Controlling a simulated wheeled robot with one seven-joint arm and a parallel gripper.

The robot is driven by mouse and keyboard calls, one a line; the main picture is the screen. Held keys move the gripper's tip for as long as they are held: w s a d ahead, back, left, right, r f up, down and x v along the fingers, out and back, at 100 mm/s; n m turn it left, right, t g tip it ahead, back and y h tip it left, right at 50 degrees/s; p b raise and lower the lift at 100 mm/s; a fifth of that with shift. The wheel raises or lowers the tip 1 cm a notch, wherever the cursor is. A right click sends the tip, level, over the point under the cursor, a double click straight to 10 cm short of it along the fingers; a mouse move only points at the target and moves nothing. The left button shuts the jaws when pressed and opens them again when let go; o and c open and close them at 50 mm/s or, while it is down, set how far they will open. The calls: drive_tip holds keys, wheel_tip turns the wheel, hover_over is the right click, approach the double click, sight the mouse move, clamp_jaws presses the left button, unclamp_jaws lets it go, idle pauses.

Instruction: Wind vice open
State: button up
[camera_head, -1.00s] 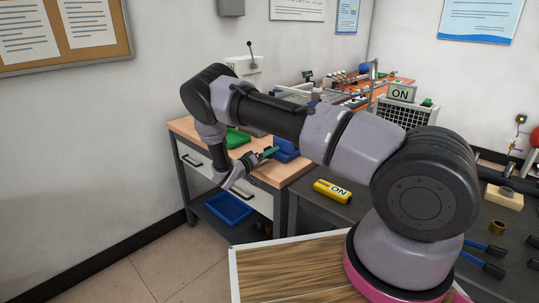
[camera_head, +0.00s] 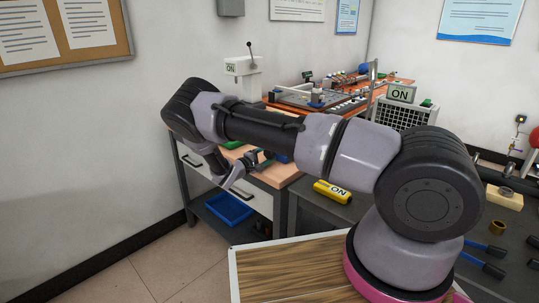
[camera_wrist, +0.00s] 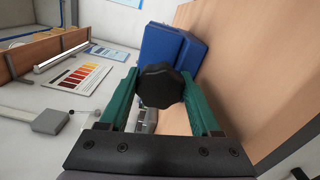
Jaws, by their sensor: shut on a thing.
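The blue vice (camera_wrist: 172,48) stands on the light wooden bench top, seen beyond my fingers in the wrist view. In the head view only a small blue part (camera_head: 282,158) shows behind my arm. A black lobed knob (camera_wrist: 160,86) sits in front of the vice, between my green fingers. My gripper (camera_wrist: 160,96) is shut on this knob, one finger on each side. In the head view my gripper (camera_head: 257,160) is at the bench's front edge. The vice jaws and the spindle behind the knob are hidden.
The wooden-topped bench has a white drawer with a handle (camera_head: 194,162) and a blue bin (camera_head: 229,208) on its lower shelf. A white lever unit (camera_head: 243,75) stands behind. Floor at front left is clear.

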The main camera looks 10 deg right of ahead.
drive_tip(key=n, duration=0.4)
drive_tip(key=shift+n, duration=0.3)
drive_tip(key=shift+w+a+n, duration=0.1)
drive_tip(key=shift+n, duration=2.4)
drive_tip(key=o, duration=1.4)
drive_tip(key=shift+c, duration=0.2)
drive_tip(key=v, duration=1)
drive_tip(key=shift+s+a, duration=0.25)
drive_tip(key=shift+a, duration=0.05)
